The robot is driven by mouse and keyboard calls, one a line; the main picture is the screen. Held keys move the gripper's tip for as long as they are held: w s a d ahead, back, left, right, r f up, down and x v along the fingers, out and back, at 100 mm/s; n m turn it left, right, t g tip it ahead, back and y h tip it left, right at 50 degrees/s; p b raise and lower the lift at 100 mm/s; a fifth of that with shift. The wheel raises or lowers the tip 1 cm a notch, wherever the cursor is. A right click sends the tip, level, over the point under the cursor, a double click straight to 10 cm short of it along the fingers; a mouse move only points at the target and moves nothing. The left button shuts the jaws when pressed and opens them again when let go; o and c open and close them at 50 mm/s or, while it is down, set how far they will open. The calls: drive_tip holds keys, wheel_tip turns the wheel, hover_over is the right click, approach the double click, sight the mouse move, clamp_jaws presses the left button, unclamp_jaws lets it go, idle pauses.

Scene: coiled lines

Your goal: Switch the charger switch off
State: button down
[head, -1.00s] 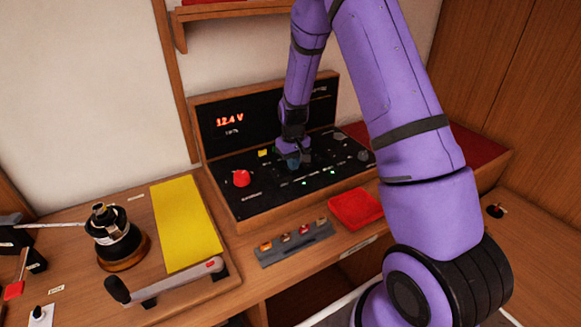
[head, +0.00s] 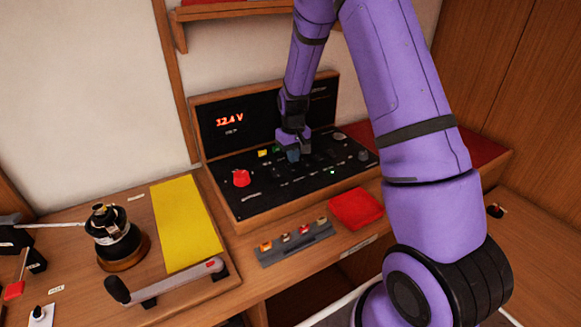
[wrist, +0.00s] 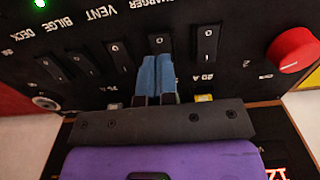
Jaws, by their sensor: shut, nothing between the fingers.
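The black charger switch (wrist: 159,42) is a rocker in a row on the panel, below the partly cut-off CHARGER label (wrist: 140,4) in the wrist view. The shut blue fingertips of my gripper (wrist: 157,78) are at its near end and hide part of it. I cannot tell whether they touch it. In the head view my gripper (head: 293,156) is low over the panel (head: 240,205) and hides the switch. A single green lamp (head: 332,172) is lit on the panel; a green lamp also shows near the DECK label in the wrist view (wrist: 40,3).
Other rockers (wrist: 119,52) (wrist: 207,42) flank the charger switch. A red knob (wrist: 293,50) stands up from the panel; it is left of my gripper in the head view (head: 241,178). A display (head: 229,121) reads about 12.4 V. A red tray (head: 356,208) lies in front.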

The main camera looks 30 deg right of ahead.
drive_tip(key=shift+r, duration=1.8)
drive_tip(key=shift+r, duration=0.25)
wheel_tip(320, 180, up, 12)
drive_tip(key=t, duration=0.1)
hover_over(293, 170)
drive_tip(key=s+a, duration=0.3)
drive_tip(key=s, duration=0.2)
drive_tip(key=s+a+r+t, duration=0.1)
drive_tip(key=s+a+r, duration=0.1)
drive_tip(key=s+r, duration=0.55)
drive_tip(key=s+a+r+t, duration=0.1)
drive_tip(key=s+r, duration=0.3)
drive_tip(key=s, duration=0.6)
drive_tip(key=s+a+r+t, duration=0.2)
drive_tip(key=s+r, duration=0.2)
drive_tip(key=s, duration=0.6)
drive_tip(key=shift+s+a+r, duration=0.2)
drive_tip(key=shift+s+a, duration=0.05)
drive_tip(key=shift+s, duration=0.15)
drive_tip(key=c, duration=1.8)
unclamp_jaws()
